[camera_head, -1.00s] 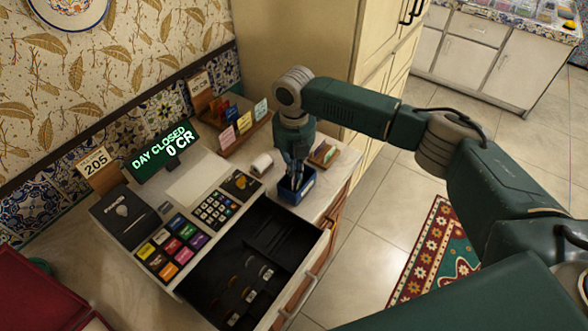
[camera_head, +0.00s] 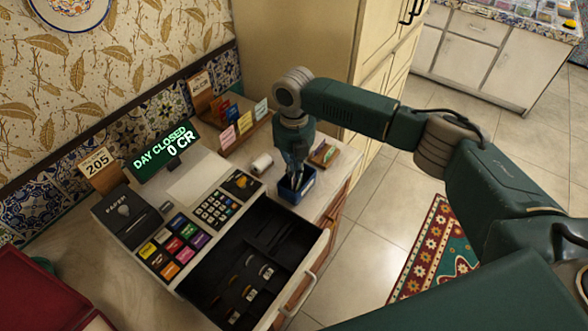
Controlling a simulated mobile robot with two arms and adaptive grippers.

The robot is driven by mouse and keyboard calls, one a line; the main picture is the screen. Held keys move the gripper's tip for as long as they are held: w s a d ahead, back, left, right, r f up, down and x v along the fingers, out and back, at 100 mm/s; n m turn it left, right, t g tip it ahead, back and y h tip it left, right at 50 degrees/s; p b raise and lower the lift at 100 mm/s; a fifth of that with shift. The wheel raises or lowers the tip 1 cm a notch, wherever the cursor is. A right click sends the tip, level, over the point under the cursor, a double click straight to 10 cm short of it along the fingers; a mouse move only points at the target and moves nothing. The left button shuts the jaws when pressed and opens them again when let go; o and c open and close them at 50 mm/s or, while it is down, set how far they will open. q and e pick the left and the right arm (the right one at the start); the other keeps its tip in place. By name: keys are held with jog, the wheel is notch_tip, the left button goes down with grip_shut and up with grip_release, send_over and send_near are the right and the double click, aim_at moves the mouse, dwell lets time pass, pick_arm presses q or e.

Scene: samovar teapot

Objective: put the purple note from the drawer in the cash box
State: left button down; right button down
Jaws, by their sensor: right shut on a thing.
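The drawer (camera_head: 231,248) under the till is open, black inside, with several small coins in its front slots. No purple note shows in it. My right gripper (camera_head: 293,181) points straight down beyond the drawer, its fingers at the opening of a small blue box (camera_head: 302,194) on the counter. It is shut, but what it holds cannot be made out. A dark red case (camera_head: 32,285) is cut off at the lower left; its inside is not visible. I cannot tell from the picture which is the cash box. My left gripper is not in view.
The till's coloured keys (camera_head: 175,247) and green "DAY CLOSED 0 CR" display (camera_head: 163,149) stand left of the drawer. A paper roll (camera_head: 262,164), a card rack (camera_head: 243,130) and a small wooden holder (camera_head: 324,155) surround the blue box.

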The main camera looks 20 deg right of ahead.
jog(key=c, duration=1.5)
grip_release()
jog(key=shift+r, duration=0.1)
notch_tip(320, 180, up, 7)
jog(key=p, duration=0.7)
